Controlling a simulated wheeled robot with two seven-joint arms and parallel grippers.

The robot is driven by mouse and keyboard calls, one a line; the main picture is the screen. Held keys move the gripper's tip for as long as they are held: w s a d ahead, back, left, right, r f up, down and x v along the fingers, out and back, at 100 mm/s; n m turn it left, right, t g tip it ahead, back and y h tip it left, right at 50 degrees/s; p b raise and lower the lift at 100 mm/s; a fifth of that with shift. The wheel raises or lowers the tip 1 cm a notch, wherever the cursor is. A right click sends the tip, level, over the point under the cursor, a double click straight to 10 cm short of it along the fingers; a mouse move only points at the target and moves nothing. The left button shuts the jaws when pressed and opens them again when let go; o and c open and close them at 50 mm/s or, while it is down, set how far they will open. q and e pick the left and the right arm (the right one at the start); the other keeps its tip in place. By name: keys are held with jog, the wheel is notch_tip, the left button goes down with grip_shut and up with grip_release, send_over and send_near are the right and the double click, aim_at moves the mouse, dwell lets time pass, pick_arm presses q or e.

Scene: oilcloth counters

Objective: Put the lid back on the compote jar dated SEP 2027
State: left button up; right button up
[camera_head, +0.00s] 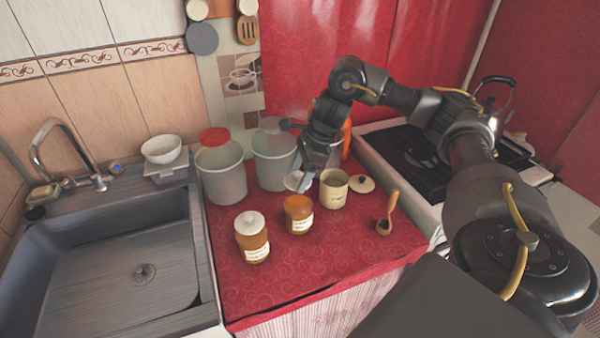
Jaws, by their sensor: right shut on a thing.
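An amber compote jar (298,218) with a pale label stands without a white lid near the middle of the red counter. A second amber jar (253,246) to its left wears a white lid (249,222). The labels are too small to read, so I cannot tell which is dated SEP 2027. My right gripper (304,184) reaches down behind the open jar and is shut on a loose white lid (293,181). The lid is just behind the jar; I cannot tell whether it touches the counter. My left gripper is out of view.
A cream canister (333,191) stands right of the gripper, its lid (362,184) beside it. Two tall pale buckets (220,175) (273,165) stand behind. A wooden spoon in a small holder (384,226) is at right. The sink (110,270) borders the counter's left; its front is clear.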

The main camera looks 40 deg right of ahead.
notch_tip(320, 180, down, 2)
jog(key=shift+f+b, duration=0.15)
jog(key=shift+b, duration=0.65)
jog(key=shift+f+b, duration=0.35)
jog(key=shift+f, duration=0.45)
